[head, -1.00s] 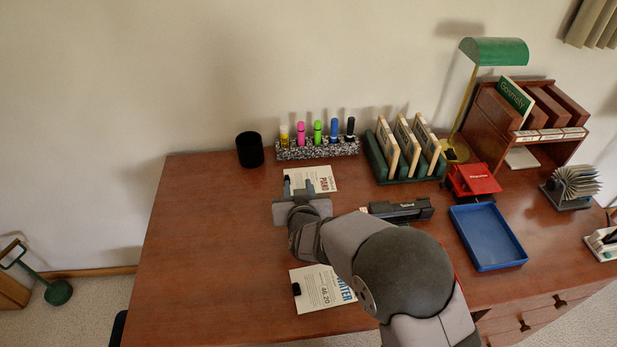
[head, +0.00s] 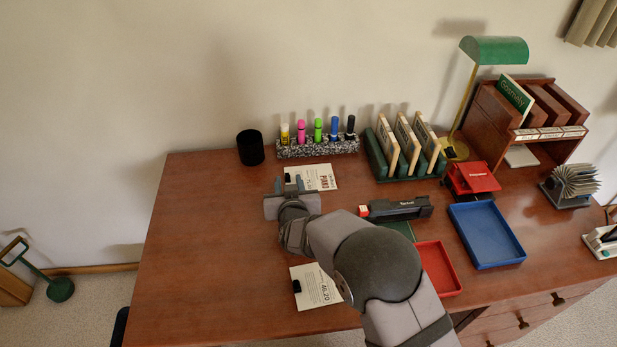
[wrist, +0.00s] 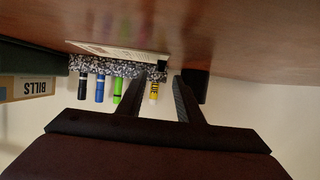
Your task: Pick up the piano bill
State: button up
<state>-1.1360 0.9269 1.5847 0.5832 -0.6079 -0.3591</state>
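The piano bill is a white sheet (head: 318,177) with red "PIANO" lettering. It lies on the desk in front of the marker holder. In the wrist view the sheet (wrist: 115,51) appears edge-on, with a small black clip (wrist: 162,66) at one end. My gripper (head: 289,184) is at the sheet's left end in the head view and partly hides that end. In the wrist view my gripper (wrist: 160,78) has its two fingers apart with nothing held between them. Whether the fingers touch the clip or sheet I cannot tell.
A second bill (head: 318,286) lies nearer the front edge. The marker holder (head: 318,148) and black cup (head: 250,148) stand behind. The stapler (head: 398,208), red tray (head: 437,268) and blue tray (head: 486,236) are to the right. The desk's left side is clear.

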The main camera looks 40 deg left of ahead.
aim_at(287, 175)
jog(key=shift+x, duration=2)
jog(key=shift+f, duration=0.1)
jog(key=shift+c, duration=0.4)
grip_shut()
